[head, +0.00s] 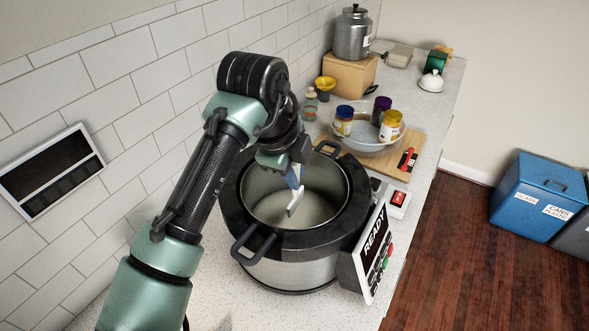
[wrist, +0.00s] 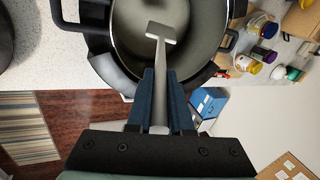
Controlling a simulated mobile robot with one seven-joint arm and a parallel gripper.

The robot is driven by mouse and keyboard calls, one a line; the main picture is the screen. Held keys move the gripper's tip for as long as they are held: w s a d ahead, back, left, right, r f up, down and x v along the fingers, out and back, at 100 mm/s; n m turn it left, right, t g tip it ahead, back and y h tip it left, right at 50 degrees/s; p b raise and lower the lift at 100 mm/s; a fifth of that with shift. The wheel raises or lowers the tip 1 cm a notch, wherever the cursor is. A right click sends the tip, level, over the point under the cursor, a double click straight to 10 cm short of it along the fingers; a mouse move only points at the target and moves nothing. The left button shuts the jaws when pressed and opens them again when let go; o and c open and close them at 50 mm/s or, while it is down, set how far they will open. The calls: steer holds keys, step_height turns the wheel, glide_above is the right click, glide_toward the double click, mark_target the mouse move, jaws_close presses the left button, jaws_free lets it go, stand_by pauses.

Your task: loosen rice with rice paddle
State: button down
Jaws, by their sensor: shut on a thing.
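A large round cooker (head: 300,272) with a silver body, dark rim and black side handles stands open on the counter. Its panel reads "READY". A smooth pale surface (head: 290,212) shows inside, and I cannot make out separate rice grains. My gripper (head: 294,178) is over the cooker opening, pointing down. In the wrist view my gripper (wrist: 161,75) is shut on the handle of the white rice paddle (wrist: 159,48). The paddle's flat end (head: 296,203) hangs down inside the cooker mouth, tilted. I cannot tell whether it touches the pale surface.
Behind the cooker, a bowl (head: 366,149) with several jars sits on a wooden board (head: 432,150). A red-and-white switch (head: 399,199) is close to the cooker's right. A metal canister (head: 353,35) stands on a wooden box (head: 348,77) farther back. The tiled wall is to the left.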

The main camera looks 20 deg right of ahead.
steer(key=shift+a+b+x, duration=0.2)
steer(key=shift+b+x, duration=0.35)
steer(key=shift+x, duration=0.55)
steer(key=shift+a+b+x, duration=0.25)
steer(key=shift+b+x, duration=0.3)
steer(key=shift+x, duration=0.5)
steer(key=shift+a+b+x, duration=0.2)
steer(key=shift+b+x, duration=0.35)
steer(key=shift+x, duration=0.55)
steer(key=shift+f, duration=0.15)
